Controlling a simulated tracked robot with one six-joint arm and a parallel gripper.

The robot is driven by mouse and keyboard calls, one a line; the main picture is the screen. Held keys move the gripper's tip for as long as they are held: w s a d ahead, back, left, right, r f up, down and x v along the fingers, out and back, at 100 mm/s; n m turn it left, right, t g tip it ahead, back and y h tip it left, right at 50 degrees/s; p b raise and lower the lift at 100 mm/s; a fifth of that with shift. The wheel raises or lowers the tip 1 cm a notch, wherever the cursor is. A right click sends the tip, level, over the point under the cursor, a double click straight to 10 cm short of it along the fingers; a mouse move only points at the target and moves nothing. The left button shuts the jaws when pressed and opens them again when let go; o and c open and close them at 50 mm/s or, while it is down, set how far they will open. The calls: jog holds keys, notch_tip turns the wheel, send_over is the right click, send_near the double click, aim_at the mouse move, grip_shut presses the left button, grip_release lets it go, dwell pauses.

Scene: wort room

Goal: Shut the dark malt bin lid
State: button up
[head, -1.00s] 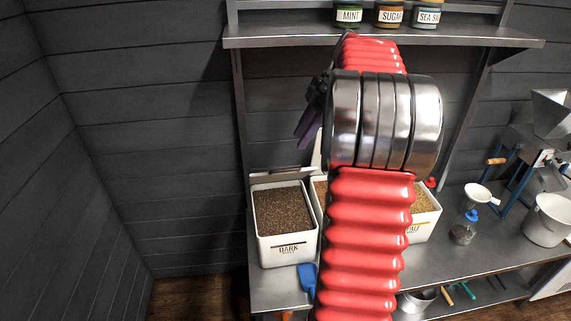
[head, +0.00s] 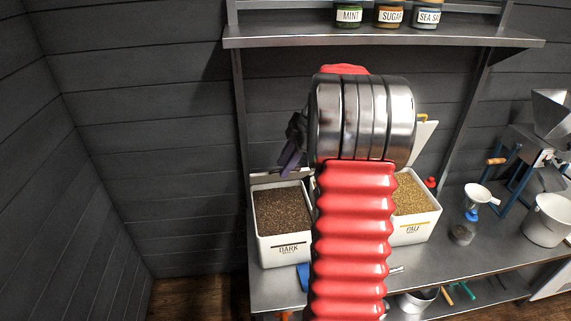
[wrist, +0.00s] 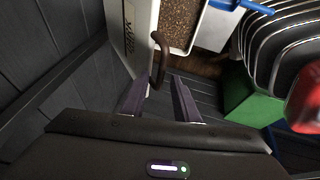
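The dark malt bin (head: 285,250) is a white box labelled DARK, full of brown grain, on the steel counter at left. Its lid (head: 282,176) stands open at the back edge. In the wrist view a white panel with DARK lettering (wrist: 143,40), seemingly the lid, has a curved brown handle (wrist: 163,46). My gripper (head: 289,158) is above the back of the bin, its purple fingers pointing down. In the wrist view my gripper (wrist: 158,85) is open, with the handle's near end between or just beyond the fingertips; contact is unclear.
The pale malt bin (head: 415,229) stands to the right, partly behind my arm, its lid open. A blue scoop (head: 303,277) lies by the dark bin. A shelf with jars (head: 390,40) is overhead. A grey plank wall is close on the left.

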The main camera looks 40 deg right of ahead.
jog(key=shift+c, duration=0.7)
grip_shut()
dwell(0.7)
